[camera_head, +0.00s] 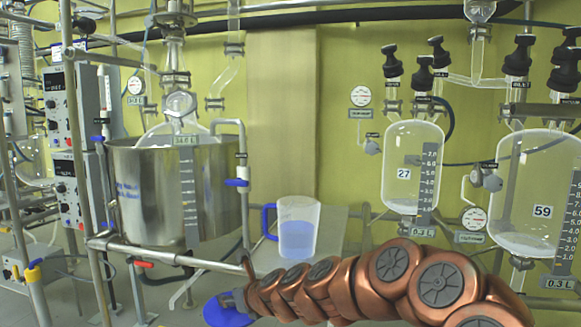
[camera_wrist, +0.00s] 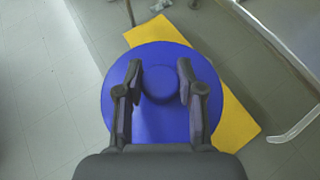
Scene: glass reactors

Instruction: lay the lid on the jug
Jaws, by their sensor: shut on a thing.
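The jug (camera_head: 298,228) is clear with a blue handle and blue liquid inside. It stands upright on a grey shelf, and its top shows no lid. The lid (camera_head: 227,311) is a round blue disc, low at the bottom of the head view, left of and below the jug. In the wrist view the lid (camera_wrist: 150,120) has a round knob between my fingers. My gripper (camera_wrist: 160,82) is shut on this knob. In the head view my gripper (camera_head: 238,299) partly hides the lid. The jug is not in the wrist view.
A metal rail (camera_head: 180,258) runs between my gripper and the steel vessel (camera_head: 150,190). Glass reactors (camera_head: 412,165) hang to the right of the jug. A grey shelf (camera_head: 335,222) carries the jug. A yellow patch (camera_wrist: 232,125) lies beneath the lid on the tiled floor.

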